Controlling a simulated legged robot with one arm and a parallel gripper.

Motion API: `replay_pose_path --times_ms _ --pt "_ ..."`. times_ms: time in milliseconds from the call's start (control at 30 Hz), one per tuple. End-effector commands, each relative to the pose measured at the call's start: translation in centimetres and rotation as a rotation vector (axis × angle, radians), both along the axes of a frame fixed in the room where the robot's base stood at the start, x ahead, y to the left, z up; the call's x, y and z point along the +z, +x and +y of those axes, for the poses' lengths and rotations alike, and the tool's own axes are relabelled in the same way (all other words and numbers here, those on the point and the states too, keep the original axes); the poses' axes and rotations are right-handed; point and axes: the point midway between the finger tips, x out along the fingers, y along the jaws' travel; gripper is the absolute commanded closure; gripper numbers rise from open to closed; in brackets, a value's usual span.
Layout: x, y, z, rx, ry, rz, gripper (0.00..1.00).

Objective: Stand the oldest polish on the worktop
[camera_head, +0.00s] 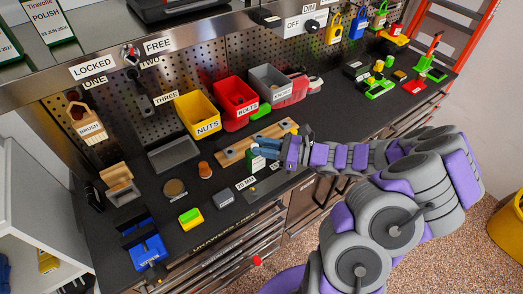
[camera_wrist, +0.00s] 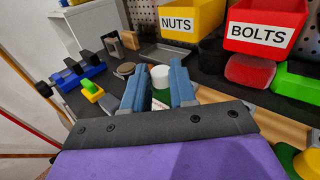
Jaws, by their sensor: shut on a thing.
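My gripper (camera_head: 262,148) is over the front middle of the dark worktop (camera_head: 330,145). Its blue fingers are shut on a small green container with a white top (camera_wrist: 160,78), seen between the fingertips (camera_wrist: 157,84) in the wrist view. In the head view its green and white side (camera_head: 257,163) shows below the fingers, roughly upright and low over the worktop. I cannot tell whether it touches. Its label is unreadable here.
A wooden rail (camera_head: 236,152) lies just behind my gripper. Yellow NUTS (camera_head: 198,115) and red BOLTS (camera_head: 236,103) bins stand behind. Open worktop shows between small items.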

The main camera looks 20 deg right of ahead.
Motion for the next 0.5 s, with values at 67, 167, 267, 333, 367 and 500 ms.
replay_pose_path --times_ms 67,167,267,333,367,500 --pt "-0.3 1.1 -0.3 0.002 -0.001 0.002 1.00" --pt "-0.3 2.0 -0.5 0.000 0.000 0.000 1.00" --pt "-0.4 2.3 -0.3 0.000 0.000 0.000 1.00" --pt "-0.8 2.4 -0.1 -0.001 0.000 0.001 1.00" --pt "-1.2 2.4 0.0 0.000 0.000 0.001 1.00" --pt "-3.2 2.3 0.4 0.000 -0.003 0.004 1.00"
